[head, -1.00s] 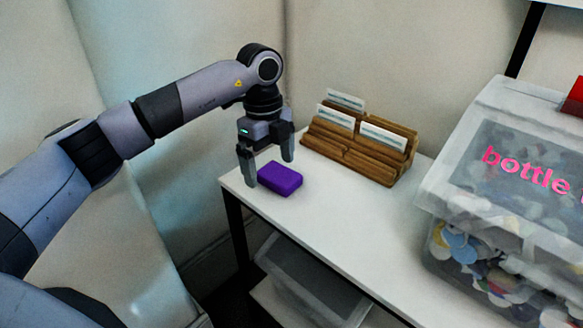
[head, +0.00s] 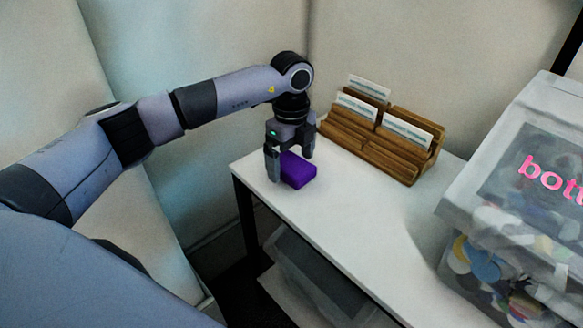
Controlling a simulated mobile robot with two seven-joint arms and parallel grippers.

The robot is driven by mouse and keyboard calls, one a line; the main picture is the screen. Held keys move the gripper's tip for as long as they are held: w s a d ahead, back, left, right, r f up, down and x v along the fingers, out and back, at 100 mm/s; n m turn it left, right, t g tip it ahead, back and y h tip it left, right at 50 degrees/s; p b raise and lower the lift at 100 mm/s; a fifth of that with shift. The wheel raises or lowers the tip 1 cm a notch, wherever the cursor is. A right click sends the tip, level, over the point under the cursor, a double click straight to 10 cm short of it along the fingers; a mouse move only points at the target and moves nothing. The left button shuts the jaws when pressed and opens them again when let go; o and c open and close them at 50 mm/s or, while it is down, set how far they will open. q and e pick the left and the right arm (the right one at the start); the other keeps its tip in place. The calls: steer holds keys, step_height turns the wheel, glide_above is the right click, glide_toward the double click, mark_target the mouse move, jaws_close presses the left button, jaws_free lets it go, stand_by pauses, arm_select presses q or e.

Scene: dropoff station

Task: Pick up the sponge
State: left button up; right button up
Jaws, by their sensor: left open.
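The purple sponge (head: 300,171) lies flat on the white table (head: 345,215) near its far left corner. My left gripper (head: 291,166) points straight down over the sponge's left part. Its fingers are spread, one at the sponge's left end and one at its far side. I cannot tell whether either finger touches it. My right gripper does not show.
A wooden card holder (head: 385,145) with white cards stands just behind and right of the sponge. A clear bin of bottle caps (head: 480,215) stands at the right. A clear container (head: 315,270) sits below the table. The table's middle is bare.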

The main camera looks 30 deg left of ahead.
mark_target(291, 163)
arm_select(q)
steer(key=c, duration=1.1)
steer(key=shift+r, duration=0.1)
step_height(291, 163, up, 10)
steer(key=shift+f, duration=0.1)
steer(key=shift+o, duration=0.2)
